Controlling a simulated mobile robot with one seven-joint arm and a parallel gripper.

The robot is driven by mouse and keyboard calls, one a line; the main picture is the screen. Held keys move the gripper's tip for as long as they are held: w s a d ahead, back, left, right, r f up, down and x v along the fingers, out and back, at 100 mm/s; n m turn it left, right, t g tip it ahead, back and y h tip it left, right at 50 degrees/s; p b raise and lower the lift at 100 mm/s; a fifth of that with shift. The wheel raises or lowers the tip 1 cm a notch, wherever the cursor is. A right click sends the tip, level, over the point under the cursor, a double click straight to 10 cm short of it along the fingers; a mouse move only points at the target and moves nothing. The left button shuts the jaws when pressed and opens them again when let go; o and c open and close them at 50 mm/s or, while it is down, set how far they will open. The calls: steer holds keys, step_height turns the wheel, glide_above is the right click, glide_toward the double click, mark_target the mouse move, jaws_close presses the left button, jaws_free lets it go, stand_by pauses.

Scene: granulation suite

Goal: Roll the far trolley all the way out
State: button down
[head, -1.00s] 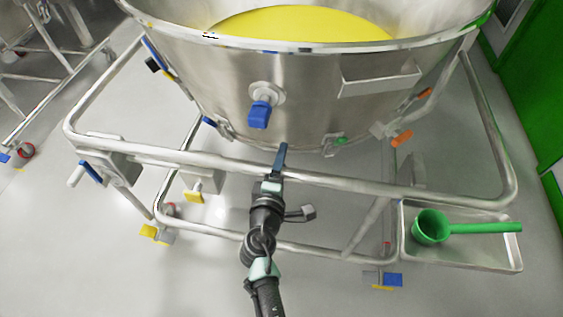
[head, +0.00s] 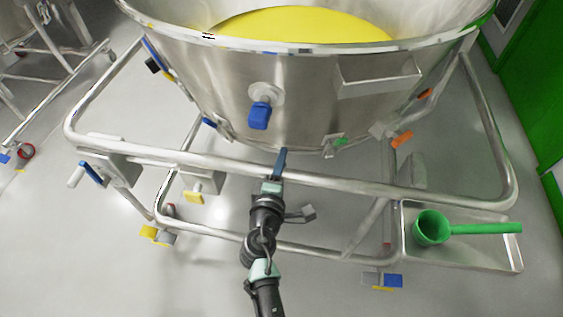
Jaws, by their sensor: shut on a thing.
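A steel trolley with a large round bowl (head: 300,100) of yellow material fills the head view. Its tubular front rail (head: 340,184) runs across the picture in front of the bowl. My gripper (head: 278,168) is shut on the middle of this rail, with a blue-grey finger showing above it. The part of the rail between the jaws is hidden. Castors with yellow pedals (head: 160,235) and a blue pedal (head: 392,281) show below the frame. I cannot tell from this view alone whether this is the far trolley.
A second steel frame on castors (head: 25,152) stands at the upper left, apart from this trolley. A side tray (head: 490,262) holding a green scoop (head: 432,228) hangs at the right. A green door (head: 535,100) is at the right. The floor in front looks clear.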

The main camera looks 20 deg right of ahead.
stand_by(0.8)
steer(key=shift+s+a+f, duration=0.15)
steer(key=shift+s+a, duration=0.25)
steer(key=shift+s, duration=0.15)
steer(key=shift+s+a+f, duration=0.15)
steer(key=shift+s+a, duration=0.2)
steer(key=shift+s, duration=0.15)
steer(key=shift+s+a+r, duration=0.15)
steer(key=shift+s+a, duration=0.15)
steer(key=shift+s, duration=0.1)
steer(key=c, duration=0.5)
jaws_free()
steer(key=shift+w, duration=0.1)
steer(key=shift+d+r, duration=0.1)
steer(key=v, duration=1.3)
steer(key=shift+p, duration=0.45)
